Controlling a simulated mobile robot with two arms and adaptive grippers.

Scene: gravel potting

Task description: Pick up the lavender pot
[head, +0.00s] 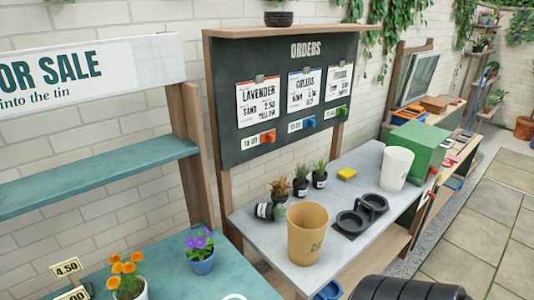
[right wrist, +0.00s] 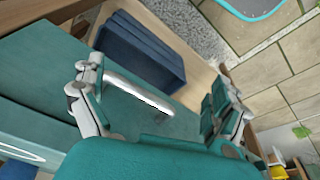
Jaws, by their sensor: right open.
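Several small dark pots with labels stand at the left end of the grey table in the head view. One pot (head: 264,210) lies tipped on its side with grey-green foliage beside it. Upright ones hold a reddish plant (head: 279,187), a green plant (head: 300,185) and a taller spiky plant (head: 320,175). I cannot tell which is the lavender; the labels are too small to read. My right gripper (right wrist: 158,108) is open in the right wrist view, with no pot between its fingers. My left gripper is not in view.
An ochre bucket (head: 308,236) stands in front of the small pots. A black two-ring tray (head: 351,222), yellow block (head: 346,174), white bucket (head: 396,168) and green box (head: 419,145) are further right. The right wrist view shows a silver bar (right wrist: 138,92) and blue crate (right wrist: 139,52).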

